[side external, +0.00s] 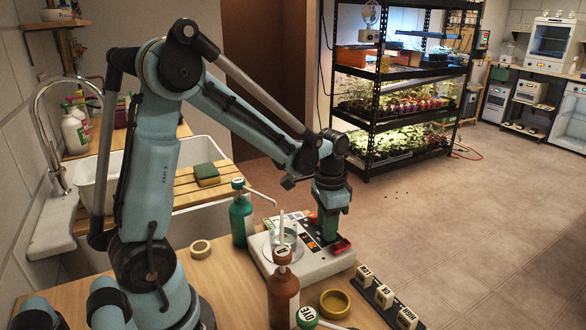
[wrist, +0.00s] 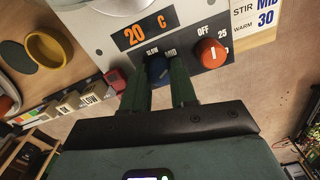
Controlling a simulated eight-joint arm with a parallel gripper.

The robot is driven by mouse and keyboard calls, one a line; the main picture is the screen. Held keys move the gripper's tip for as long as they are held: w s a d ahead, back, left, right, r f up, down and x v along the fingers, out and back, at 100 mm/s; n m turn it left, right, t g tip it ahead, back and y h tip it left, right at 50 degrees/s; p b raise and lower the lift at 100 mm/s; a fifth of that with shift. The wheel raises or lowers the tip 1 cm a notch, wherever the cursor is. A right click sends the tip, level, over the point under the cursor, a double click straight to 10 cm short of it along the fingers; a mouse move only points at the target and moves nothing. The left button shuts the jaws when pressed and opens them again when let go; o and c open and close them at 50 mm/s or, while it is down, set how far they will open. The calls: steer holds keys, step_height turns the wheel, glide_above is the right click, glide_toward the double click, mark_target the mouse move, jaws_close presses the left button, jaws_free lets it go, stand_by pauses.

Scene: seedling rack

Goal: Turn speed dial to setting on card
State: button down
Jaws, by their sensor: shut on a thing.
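The white stirrer unit (side external: 325,265) stands on the bench and carries a glass beaker (side external: 284,238). In the wrist view its front panel (wrist: 188,20) has an orange "20 C" display. In the side view my gripper (side external: 328,234) reaches down to the panel and hides the dial. The card (wrist: 262,16) reads STIR MID, WARM 30.
A red dial (wrist: 210,53) marked OFF and 25 is close right of my fingers. A yellow bowl (side external: 334,304), labelled blocks (side external: 384,296), a brown bottle (side external: 283,298), a green bottle (side external: 241,220) and a tape roll (side external: 200,249) surround the unit.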

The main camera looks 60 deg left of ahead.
stand_by(0.4)
steer(key=c, duration=0.9)
jaws_free()
step_height(320, 180, up, 12)
steer(key=shift+r, duration=0.1)
steer(key=s+d+f+n+t, duration=0.1)
steer(key=s+d+t, duration=0.1)
steer(key=s+d+f+t, duration=0.1)
steer(key=s+d+t, duration=0.1)
steer(key=s+d, duration=0.1)
steer(key=s+d+f+n+t, duration=0.1)
steer(key=s+d+t, duration=0.1)
steer(key=t, duration=0.1)
steer(key=shift+s+d+f+n, duration=0.1)
steer(key=shift+s+d+n, duration=0.1)
steer(key=shift+n, duration=0.1)
